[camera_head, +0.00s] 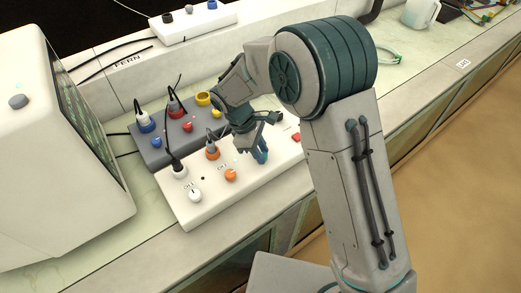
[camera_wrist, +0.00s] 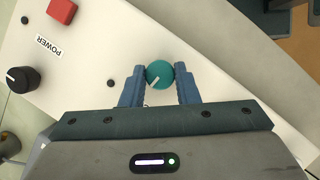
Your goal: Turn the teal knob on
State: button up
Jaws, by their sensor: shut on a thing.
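The teal knob (camera_wrist: 159,75) is round with a pale pointer line and sits on a white control panel (camera_wrist: 95,55). In the wrist view its pointer slants toward the lower left. My gripper (camera_wrist: 160,80) has its blue fingers on either side of the knob, shut on it. In the head view my gripper (camera_head: 259,150) reaches down to the right part of the white panel (camera_head: 187,215), and it hides the knob there.
The white panel also bears a red square button (camera_wrist: 62,11) beside a "POWER" label, a black knob (camera_wrist: 19,80), an orange knob (camera_head: 231,174) and a white knob (camera_head: 195,195). A grey box (camera_head: 160,155) with coloured plugs stands behind. A large white monitor-like case (camera_head: 45,150) stands left.

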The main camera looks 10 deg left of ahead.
jog(key=m, duration=0.2)
jog(key=m+g, duration=0.1)
jog(key=m, duration=0.1)
jog(key=shift+w+g+y, duration=0.2)
jog(key=shift+g+y, duration=0.1)
jog(key=m, duration=0.2)
jog(key=m+g, duration=0.1)
jog(key=m, duration=0.1)
jog(key=shift+w+m+g+y, duration=0.1)
jog(key=shift+m+g+y, duration=0.2)
jog(key=shift+m+y, duration=0.1)
jog(key=m, duration=0.2)
jog(key=m+y, duration=0.1)
jog(key=m, duration=0.1)
jog(key=shift+d+r+m+g+y, duration=0.1)
jog(key=shift+d+m+g+y, duration=0.1)
jog(key=shift+m+g+y, duration=0.15)
jog(key=shift+w+m+g+y, duration=0.1)
jog(key=shift+m+g+y, duration=0.3)
jog(key=shift+m, duration=1.15)
jog(key=shift+y, duration=0.25)
jog(key=o, duration=1)
